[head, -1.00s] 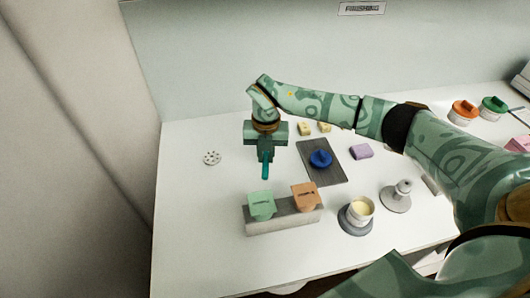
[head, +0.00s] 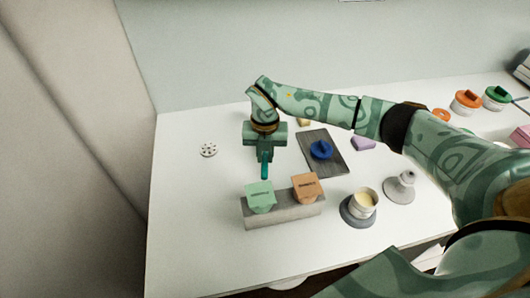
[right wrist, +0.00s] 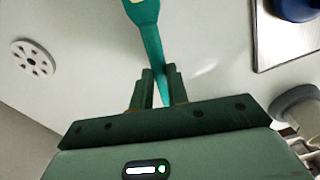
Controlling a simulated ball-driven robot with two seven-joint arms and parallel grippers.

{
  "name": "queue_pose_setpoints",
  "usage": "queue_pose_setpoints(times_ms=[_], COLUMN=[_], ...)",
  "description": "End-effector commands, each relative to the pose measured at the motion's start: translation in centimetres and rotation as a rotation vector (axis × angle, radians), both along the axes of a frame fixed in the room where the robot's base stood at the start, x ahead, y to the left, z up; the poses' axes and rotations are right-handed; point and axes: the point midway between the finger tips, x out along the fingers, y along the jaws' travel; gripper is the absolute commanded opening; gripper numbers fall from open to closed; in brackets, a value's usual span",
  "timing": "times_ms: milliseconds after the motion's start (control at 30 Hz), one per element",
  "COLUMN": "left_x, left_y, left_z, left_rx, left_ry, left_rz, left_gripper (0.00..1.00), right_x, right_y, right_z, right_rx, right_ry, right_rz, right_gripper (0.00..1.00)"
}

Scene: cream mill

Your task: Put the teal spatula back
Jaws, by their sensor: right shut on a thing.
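My right gripper (head: 265,150) is shut on the teal spatula (head: 265,168) and points down over the white table. The spatula extends below the jaws in the head view. In the right wrist view the spatula (right wrist: 147,20) runs out from between the fingers (right wrist: 160,88), its wider part at the top edge. In the head view the spatula's lower end appears just behind the green tub (head: 260,195); I cannot tell its exact height. My left gripper is not in view.
A grey block (head: 284,213) holds the green tub and an orange tub (head: 305,187). A white disc with holes (head: 209,149) lies left. A dark board (head: 333,163) bears a blue-knobbed item (head: 321,149). A cream-filled cup (head: 363,203) stands right. The front-left table is clear.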

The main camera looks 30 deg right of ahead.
Motion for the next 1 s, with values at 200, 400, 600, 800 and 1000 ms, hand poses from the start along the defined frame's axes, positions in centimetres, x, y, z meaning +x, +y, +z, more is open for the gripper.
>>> queue_pose_setpoints(times_ms=[200, 400, 600, 800, 1000], left_x=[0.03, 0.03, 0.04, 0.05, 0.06], left_y=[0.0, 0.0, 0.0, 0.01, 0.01], left_z=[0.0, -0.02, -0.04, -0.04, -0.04], left_rx=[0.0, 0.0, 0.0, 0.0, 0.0], left_ry=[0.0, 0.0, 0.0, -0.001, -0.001], left_rz=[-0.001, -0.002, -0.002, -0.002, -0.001], left_gripper=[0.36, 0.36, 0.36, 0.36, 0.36], right_x=[0.0, -0.02, -0.06, -0.05, -0.03], right_y=[0.04, 0.06, 0.09, 0.07, 0.08], right_z=[-0.02, -0.33, -0.83, -0.84, -0.83], right_rx=[0.0, 0.001, 0.001, 0.001, 0.001], right_ry=[0.0, -0.001, 0.001, 0.001, 0.0], right_rz=[0.001, 0.001, 0.002, 0.001, 0.001], right_gripper=[0.0, 0.0, 0.0, 0.19, 0.42])
